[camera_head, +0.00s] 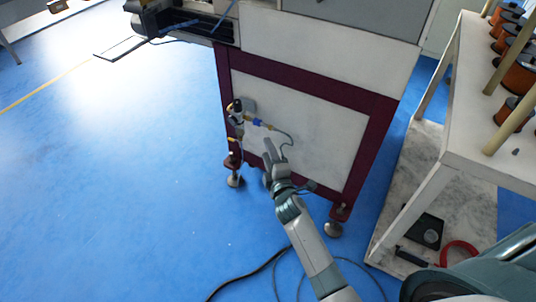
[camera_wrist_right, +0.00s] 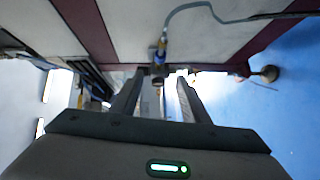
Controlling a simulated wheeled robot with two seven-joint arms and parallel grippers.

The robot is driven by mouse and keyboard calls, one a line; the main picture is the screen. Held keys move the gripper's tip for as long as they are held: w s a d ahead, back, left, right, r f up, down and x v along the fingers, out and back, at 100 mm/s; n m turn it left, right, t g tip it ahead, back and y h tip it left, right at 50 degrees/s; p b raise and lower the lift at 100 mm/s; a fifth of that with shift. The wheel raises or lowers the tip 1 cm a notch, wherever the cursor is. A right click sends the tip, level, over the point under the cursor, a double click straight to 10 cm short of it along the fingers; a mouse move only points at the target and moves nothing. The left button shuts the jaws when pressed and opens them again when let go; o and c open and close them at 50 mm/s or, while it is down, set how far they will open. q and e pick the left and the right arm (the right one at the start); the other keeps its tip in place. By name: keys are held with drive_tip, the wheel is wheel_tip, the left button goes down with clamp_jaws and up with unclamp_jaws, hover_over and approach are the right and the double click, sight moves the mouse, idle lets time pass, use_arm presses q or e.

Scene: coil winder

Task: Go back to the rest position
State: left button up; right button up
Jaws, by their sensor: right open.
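My right gripper (camera_head: 272,152) is in front of the lower panel of the coil winder (camera_head: 310,125), a white cabinet with a dark red frame. In the right wrist view its two fingers (camera_wrist_right: 158,98) stand apart with nothing held between them. A small valve fitting with a blue and yellow connector (camera_head: 256,122) and a grey hose is on the cabinet's lower left side. The connector also shows beyond the fingers in the right wrist view (camera_wrist_right: 161,50). I cannot tell whether the gripper touches the cabinet. My left gripper is not in view.
A white table (camera_head: 460,140) with several copper wire spools (camera_head: 520,75) stands at the right. Its lower shelf (camera_head: 400,235) holds a black box and a red ring. A black cable (camera_head: 245,277) lies on the blue floor. The floor at the left (camera_head: 110,200) is clear.

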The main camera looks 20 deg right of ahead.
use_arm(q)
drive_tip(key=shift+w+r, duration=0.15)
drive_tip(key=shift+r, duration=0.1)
use_arm(e)
drive_tip(key=s+d+f+m+g, duration=0.1)
drive_tip(key=s+f+m+g, duration=0.25)
drive_tip(key=s, duration=0.45)
drive_tip(key=s+d+f+m+g, duration=0.1)
drive_tip(key=s+f+m+g, duration=0.1)
drive_tip(key=s+f+m, duration=0.35)
drive_tip(key=s+a+m+g+y, duration=0.2)
drive_tip(key=s+a+g, duration=0.15)
drive_tip(key=s, duration=0.95)
drive_tip(key=s+a+m+g+y, duration=0.1)
drive_tip(key=s+a+m+g, duration=0.2)
drive_tip(key=s, duration=1)
use_arm(q)
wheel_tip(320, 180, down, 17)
drive_tip(key=p, duration=1.3)
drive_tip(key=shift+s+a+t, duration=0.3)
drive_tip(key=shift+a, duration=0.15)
use_arm(e)
wheel_tip(320, 180, down, 17)
drive_tip(key=shift+n+t, duration=0.3)
drive_tip(key=shift+n, duration=0.1)
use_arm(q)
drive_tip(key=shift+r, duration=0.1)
use_arm(e)
drive_tip(key=shift+w+r, duration=0.1)
